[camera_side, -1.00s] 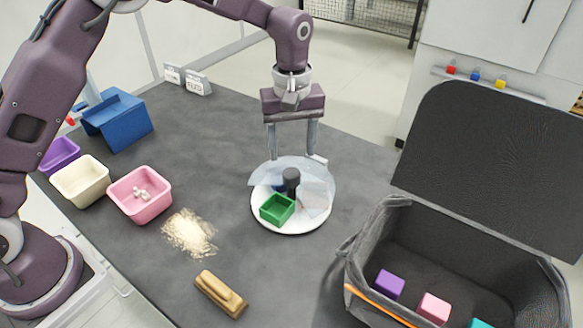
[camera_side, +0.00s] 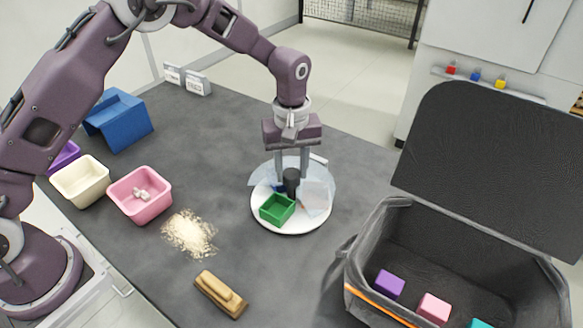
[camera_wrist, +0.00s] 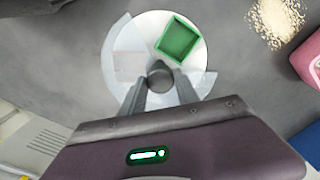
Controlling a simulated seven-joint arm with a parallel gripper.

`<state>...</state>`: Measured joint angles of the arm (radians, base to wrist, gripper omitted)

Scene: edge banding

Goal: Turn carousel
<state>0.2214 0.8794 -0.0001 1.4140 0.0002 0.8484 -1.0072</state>
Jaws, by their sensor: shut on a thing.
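The carousel (camera_side: 290,227) is a round white disc on the dark table, with clear panels around a black central knob (camera_side: 291,178). A green square tray (camera_side: 277,208) sits on the disc at its near left in the side view; it also shows in the wrist view (camera_wrist: 178,40). My gripper (camera_wrist: 160,82) is shut on the black knob, with a finger on each side. In the side view my gripper (camera_side: 291,172) points straight down over the carousel, and the fingers partly hide behind the knob and panels.
A pink bin (camera_side: 140,208) holding small pale pieces and a cream bin (camera_side: 80,181) stand at left. Shavings (camera_side: 190,233) and a wooden block (camera_side: 221,294) lie on the table. An open black bag (camera_side: 375,250) with colored cubes is at right. Bare table surrounds the carousel.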

